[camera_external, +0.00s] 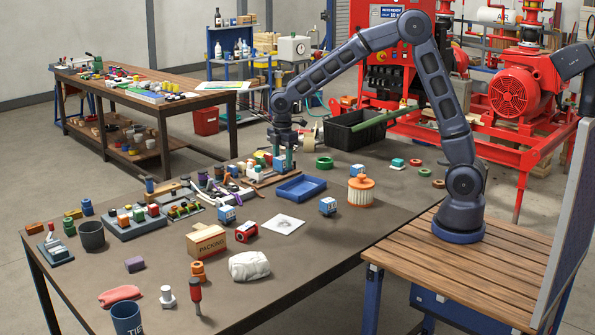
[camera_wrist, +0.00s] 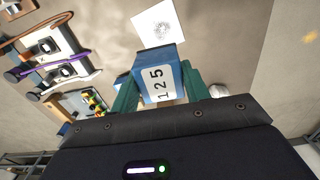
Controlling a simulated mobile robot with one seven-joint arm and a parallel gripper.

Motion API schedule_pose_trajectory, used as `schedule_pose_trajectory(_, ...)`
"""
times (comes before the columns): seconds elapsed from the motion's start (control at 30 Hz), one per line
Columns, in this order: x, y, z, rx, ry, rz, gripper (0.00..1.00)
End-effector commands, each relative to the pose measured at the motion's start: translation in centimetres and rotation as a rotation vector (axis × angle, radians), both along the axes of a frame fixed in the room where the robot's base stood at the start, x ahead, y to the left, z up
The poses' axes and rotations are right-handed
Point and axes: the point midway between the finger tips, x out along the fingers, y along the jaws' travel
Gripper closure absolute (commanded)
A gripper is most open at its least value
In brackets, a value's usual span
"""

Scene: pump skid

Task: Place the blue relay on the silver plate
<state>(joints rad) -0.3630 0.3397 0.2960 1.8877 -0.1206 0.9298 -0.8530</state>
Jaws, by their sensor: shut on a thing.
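The blue relay (camera_wrist: 158,82), a boxy block with a white face marked "125", sits between the green fingers of my gripper (camera_wrist: 158,88) in the wrist view. My gripper is shut on it. In the external view my gripper (camera_external: 284,162) points down over the back part of the table, behind the blue tray; the relay is small and partly hidden there. The silver plate, a pale square with a grey mark (camera_external: 284,225), lies flat and bare on the table, nearer the camera than my gripper. It also shows at the top of the wrist view (camera_wrist: 158,24), apart from the relay.
A blue tray (camera_external: 301,188) lies between my gripper and the plate. Similar blue-and-white blocks stand left (camera_external: 226,213) and right (camera_external: 328,206) of the plate. A red device (camera_external: 246,232), a packing box (camera_external: 206,241) and an orange-ribbed cylinder (camera_external: 361,191) stand nearby.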

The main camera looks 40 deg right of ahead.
Motion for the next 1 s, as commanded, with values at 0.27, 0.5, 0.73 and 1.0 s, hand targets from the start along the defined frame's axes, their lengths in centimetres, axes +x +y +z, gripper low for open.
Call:
schedule_pose_trajectory(0.27,0.2,-0.2,-4.5,-0.002,0.004,0.003,0.80)
schedule_pose_trajectory(0.5,0.2,-0.2,-9.7,-0.003,0.004,0.003,0.80)
schedule_pose_trajectory(0.73,0.2,-0.2,-14.1,-0.002,0.003,0.003,0.80)
schedule_pose_trajectory(1.0,0.3,-0.2,-15.9,0.000,0.001,0.002,0.80)
